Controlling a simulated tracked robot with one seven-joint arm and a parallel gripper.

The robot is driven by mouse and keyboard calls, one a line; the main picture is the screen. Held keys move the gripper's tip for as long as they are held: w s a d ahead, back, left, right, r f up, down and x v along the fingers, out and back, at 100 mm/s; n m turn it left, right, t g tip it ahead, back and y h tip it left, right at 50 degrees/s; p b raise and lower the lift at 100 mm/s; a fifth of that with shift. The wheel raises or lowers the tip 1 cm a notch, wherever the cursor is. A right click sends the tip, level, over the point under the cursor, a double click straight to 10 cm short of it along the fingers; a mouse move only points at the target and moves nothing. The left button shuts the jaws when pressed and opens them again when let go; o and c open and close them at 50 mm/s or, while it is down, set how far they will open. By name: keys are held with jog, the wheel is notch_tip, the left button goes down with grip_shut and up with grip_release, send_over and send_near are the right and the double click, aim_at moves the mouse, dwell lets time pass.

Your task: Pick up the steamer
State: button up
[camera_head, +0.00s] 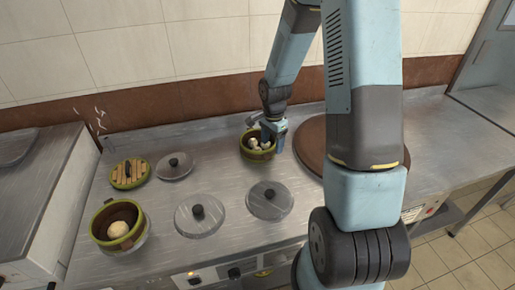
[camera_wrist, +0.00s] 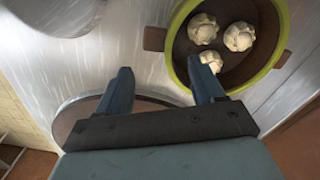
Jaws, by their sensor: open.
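A round green-rimmed steamer (camera_head: 246,151) with a brown inside and several pale buns stands on the steel counter near the back wall. In the wrist view the steamer (camera_wrist: 270,76) is at the upper right, with three buns and a brown handle at its left. My gripper (camera_head: 272,140) is at its right side in the head view. In the wrist view my open gripper (camera_wrist: 165,82) has its right finger overlapping the near rim; I cannot tell whether they touch. A second steamer (camera_head: 97,228), holding one bun, stands at the front left.
A slatted wooden lid (camera_head: 128,174) with a green rim lies at the left. Metal pot lids with black knobs (camera_head: 199,214), (camera_head: 269,200) and (camera_head: 175,166) sit on the counter. A large brown round board (camera_head: 312,150) lies right of my gripper, partly behind my arm.

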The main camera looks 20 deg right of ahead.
jog(key=shift+s+a+f, duration=0.1)
jog(key=shift+s+f, duration=0.05)
jog(key=shift+f, duration=2.75)
jog(key=c, duration=1.2)
